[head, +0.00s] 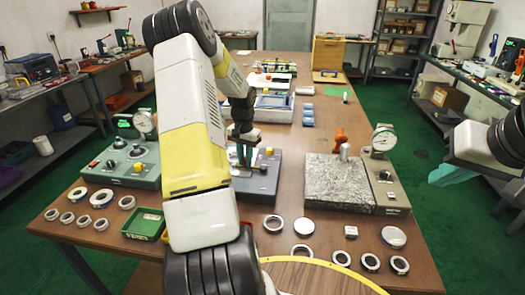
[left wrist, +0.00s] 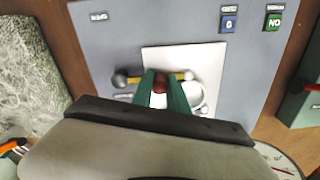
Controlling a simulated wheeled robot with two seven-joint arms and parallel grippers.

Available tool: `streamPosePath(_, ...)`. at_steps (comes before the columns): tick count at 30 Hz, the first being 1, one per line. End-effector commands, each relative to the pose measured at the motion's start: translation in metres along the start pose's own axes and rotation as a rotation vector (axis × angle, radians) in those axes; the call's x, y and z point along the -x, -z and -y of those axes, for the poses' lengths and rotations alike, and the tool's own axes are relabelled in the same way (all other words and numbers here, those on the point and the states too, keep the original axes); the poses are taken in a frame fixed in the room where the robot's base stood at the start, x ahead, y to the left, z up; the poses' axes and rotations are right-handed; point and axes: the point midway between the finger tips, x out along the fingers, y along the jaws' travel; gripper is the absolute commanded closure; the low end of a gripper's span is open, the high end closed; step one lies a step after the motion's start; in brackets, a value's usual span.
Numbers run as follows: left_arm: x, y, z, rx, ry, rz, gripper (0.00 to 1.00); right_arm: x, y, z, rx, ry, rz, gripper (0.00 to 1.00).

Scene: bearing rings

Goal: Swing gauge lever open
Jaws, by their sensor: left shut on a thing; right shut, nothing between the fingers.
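The gauge station (head: 262,186) is a grey-blue base at the table's middle, mostly hidden behind my left arm in the head view. The left wrist view shows its grey top (left wrist: 180,25) with a white plate (left wrist: 210,58). Over the plate lies a lever (left wrist: 132,78) with a dark ball end and a yellow bar. My left gripper (left wrist: 161,85) points down at the lever, its green fingers shut on a red part of it. The same gripper shows in the head view (head: 243,152). My right gripper is not in view; only part of my right arm shows at the right edge.
A granite block with a dial gauge (head: 384,138) stands to the right. A green dial station (head: 125,160) is at the left. Several metal rings (head: 274,223) lie along the front, near a green tray (head: 144,223). Blue blocks (head: 308,112) sit farther back.

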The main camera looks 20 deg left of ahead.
Motion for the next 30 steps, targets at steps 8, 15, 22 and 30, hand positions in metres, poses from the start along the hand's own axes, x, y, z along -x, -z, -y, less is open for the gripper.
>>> streamPosePath(8,0.001,0.0,0.0,0.001,0.0,0.0,1.0,0.0,0.0,0.0,0.0,0.0,0.0,1.0)
streamPosePath(15,0.001,-0.003,-0.002,0.049,0.001,0.001,1.0,0.0,0.0,0.0,0.0,0.0,0.0,1.0)
streamPosePath(22,0.001,-0.012,-0.006,0.191,0.002,0.0,1.0,0.0,0.0,0.0,0.0,0.0,0.0,1.0)
streamPosePath(30,0.001,-0.025,-0.017,0.44,0.002,-0.001,1.0,0.0,0.0,0.0,0.0,0.0,0.0,1.0)
